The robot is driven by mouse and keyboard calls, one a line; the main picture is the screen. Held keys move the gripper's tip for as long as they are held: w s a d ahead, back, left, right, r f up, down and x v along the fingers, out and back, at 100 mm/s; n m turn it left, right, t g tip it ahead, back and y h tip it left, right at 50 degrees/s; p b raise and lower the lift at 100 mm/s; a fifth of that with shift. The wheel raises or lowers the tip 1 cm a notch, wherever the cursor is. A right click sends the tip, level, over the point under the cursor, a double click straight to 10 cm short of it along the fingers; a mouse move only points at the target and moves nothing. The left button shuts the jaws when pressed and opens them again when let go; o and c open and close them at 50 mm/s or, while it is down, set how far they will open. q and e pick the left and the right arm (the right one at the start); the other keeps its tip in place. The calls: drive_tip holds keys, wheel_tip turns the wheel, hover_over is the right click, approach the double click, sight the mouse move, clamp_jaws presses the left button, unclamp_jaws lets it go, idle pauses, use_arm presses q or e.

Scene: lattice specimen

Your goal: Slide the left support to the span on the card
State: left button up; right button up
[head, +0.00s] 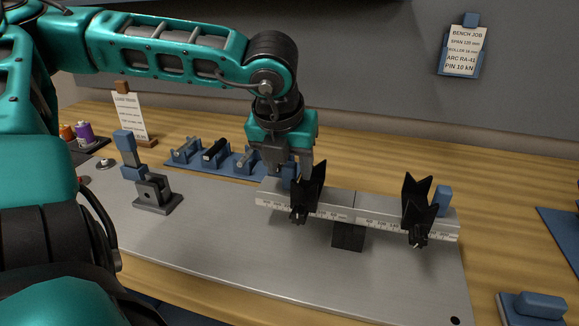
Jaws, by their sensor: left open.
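The left support (309,190) is a black V-shaped block on the left part of a silver rail (350,207) with a printed scale. A matching right support (418,208) stands near the rail's right end. My left gripper (290,172) points down at the left support, open, with its fingers around or just behind a blue tab (289,176); I cannot tell whether they touch it. The job card (464,50) on the back wall reads "SPAN 120 mm", though its small print is hard to read. My right gripper is out of view.
The rail stands on a black foot (348,237) on a grey plate (220,240). A blue-handled clamp (150,180) stands at left. Behind is a blue rack (215,156) with several cylinders. A blue block (538,304) lies at front right. The plate's front left is clear.

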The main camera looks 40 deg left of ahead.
use_arm(q)
drive_tip(key=shift+w+a+f, duration=0.1)
drive_tip(key=shift+w+f, duration=0.15)
drive_tip(key=shift+f, duration=0.3)
drive_tip(key=shift+c, duration=0.5)
clamp_jaws()
